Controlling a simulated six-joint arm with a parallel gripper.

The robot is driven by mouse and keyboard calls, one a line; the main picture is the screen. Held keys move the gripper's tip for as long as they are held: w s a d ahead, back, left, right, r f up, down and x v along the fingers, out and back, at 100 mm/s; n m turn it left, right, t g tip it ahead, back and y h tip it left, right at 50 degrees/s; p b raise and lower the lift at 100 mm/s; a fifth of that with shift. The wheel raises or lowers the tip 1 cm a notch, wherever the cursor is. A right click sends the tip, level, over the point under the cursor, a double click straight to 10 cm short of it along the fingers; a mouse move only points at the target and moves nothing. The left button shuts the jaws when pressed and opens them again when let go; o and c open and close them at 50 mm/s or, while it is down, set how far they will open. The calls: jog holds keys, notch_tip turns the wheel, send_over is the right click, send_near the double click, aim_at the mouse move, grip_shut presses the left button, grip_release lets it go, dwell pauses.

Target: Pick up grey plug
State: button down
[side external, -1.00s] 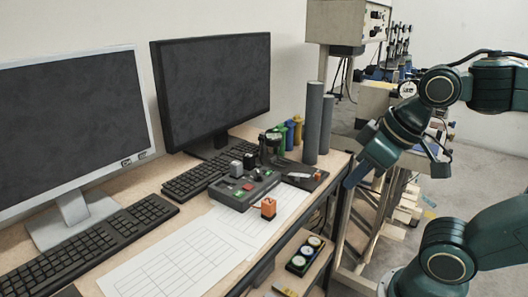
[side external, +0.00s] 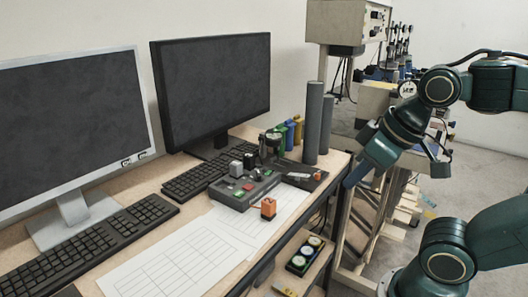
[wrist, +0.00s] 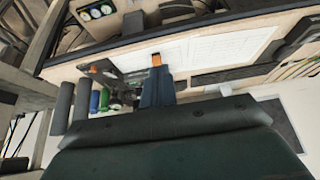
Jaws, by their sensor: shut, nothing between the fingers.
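A small light-grey block (side external: 249,160), which looks like the grey plug, stands at the back of the dark control box (side external: 243,188) in the side view. My gripper (side external: 352,181) is shut and empty, tilted down by the right edge of the desk, well to the right of the blocks. I cannot make out the grey plug in the wrist view.
Two tall grey cylinders (side external: 313,125) and several coloured bottles (side external: 290,135) stand at the back right. Monitors (side external: 212,88) and keyboards (side external: 95,246) fill the left. A shelf with gauges (side external: 305,254) lies below.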

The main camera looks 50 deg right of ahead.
jog(key=c, duration=2.1)
grip_release()
jog(key=o, duration=1.1)
jog(key=shift+c, duration=0.2)
